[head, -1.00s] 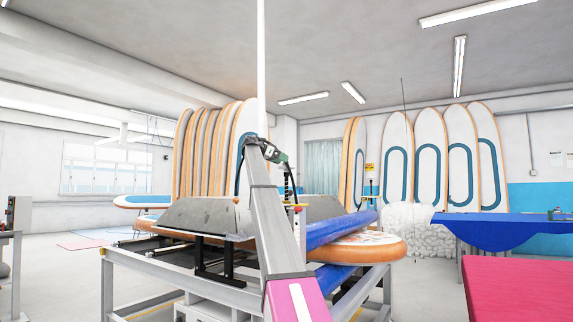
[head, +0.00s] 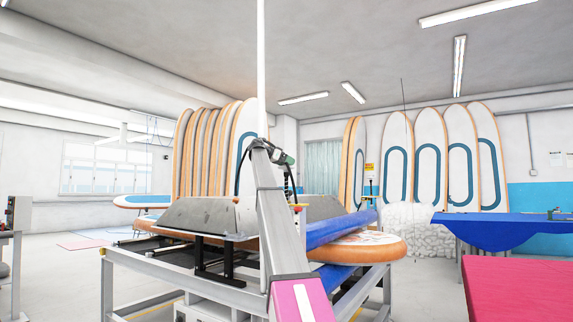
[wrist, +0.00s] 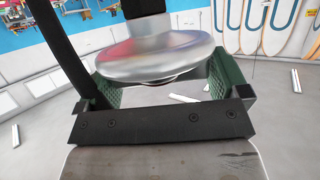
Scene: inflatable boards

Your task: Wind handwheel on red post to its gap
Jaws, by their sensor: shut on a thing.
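The handwheel (wrist: 155,55) is a smooth silver disc under a dark shaft in the wrist view. My gripper (wrist: 163,78) is shut on it, with a green pad at either side of its rim. In the head view my gripper (head: 283,157) is small, at the top of my raised arm. A slim post with a small red and yellow top (head: 298,207) stands just right of my arm, partly hidden by it. The handwheel and its gap cannot be made out in the head view.
A grey metal frame (head: 150,270) carries dark panels, an orange-edged board (head: 365,248) and a blue roll (head: 340,228). A second post (head: 370,185) stands further right. A blue table (head: 510,228) and a red surface (head: 520,285) lie at right. Boards lean on the back wall.

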